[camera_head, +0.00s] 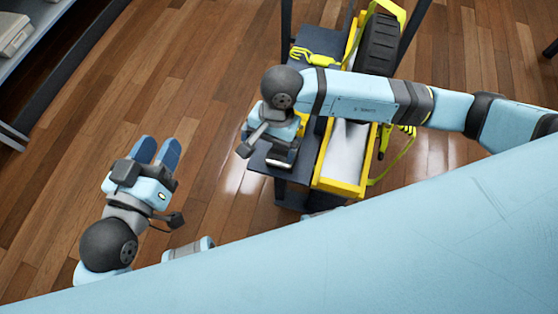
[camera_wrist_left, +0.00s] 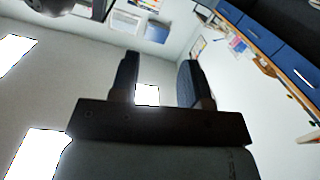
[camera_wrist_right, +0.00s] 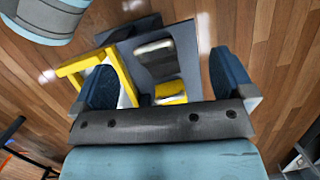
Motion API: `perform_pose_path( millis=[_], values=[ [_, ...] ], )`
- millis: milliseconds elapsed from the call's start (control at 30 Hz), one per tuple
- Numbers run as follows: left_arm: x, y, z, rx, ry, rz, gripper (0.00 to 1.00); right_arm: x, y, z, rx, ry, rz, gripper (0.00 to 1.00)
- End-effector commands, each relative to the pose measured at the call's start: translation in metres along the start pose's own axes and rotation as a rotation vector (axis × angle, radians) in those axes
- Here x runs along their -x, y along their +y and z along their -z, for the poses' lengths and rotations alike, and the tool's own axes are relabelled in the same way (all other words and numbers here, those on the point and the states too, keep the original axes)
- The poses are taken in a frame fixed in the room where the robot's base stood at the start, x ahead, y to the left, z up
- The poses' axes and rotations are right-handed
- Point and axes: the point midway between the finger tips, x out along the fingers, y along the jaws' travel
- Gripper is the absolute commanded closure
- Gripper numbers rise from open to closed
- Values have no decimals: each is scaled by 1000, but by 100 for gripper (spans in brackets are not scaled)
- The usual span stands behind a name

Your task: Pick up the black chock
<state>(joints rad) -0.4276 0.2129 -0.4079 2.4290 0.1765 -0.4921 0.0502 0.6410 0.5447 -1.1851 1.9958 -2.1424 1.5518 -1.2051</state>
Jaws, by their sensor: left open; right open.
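A ribbed black block (camera_head: 379,45), which looks like the black chock, sits at the far end of the cart within a yellow frame. My right gripper (camera_head: 281,148) is over the near left part of the cart, pointing down, well short of that block. In the right wrist view its fingers (camera_wrist_right: 160,85) are open and apart, with a dark, shiny-topped item (camera_wrist_right: 155,52) and a yellow piece (camera_wrist_right: 170,91) showing between them. My left gripper (camera_head: 157,152) is open and empty over the floor, left of the cart.
A grey shelf (camera_head: 45,50) stands at the upper left. Wooden floor between is clear.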

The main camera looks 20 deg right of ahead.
Motion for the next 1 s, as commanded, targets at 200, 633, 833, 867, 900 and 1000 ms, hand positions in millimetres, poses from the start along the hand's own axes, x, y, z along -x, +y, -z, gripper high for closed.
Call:
perform_pose_path(
  millis=[200,633,833,867,900,1000],
  values=[
    [0,2,-13,4,20,-24,57,-13,12,49,91,228,-83,0],
    [-6,-8,-23,-84,30,-29,57,-77,17,67,94,237,-89,0],
    [-8,-11,-18,-136,61,-27,57,-95,19,71,94,238,-88,0],
    [-8,-12,-18,-141,64,-26,57,-97,19,72,94,238,-88,0],
    [-9,-13,-19,-150,69,-26,57,-100,20,72,94,238,-88,0],
    [-11,-16,-21,-188,89,-23,57,-114,22,75,94,236,-89,0]
  ],
)
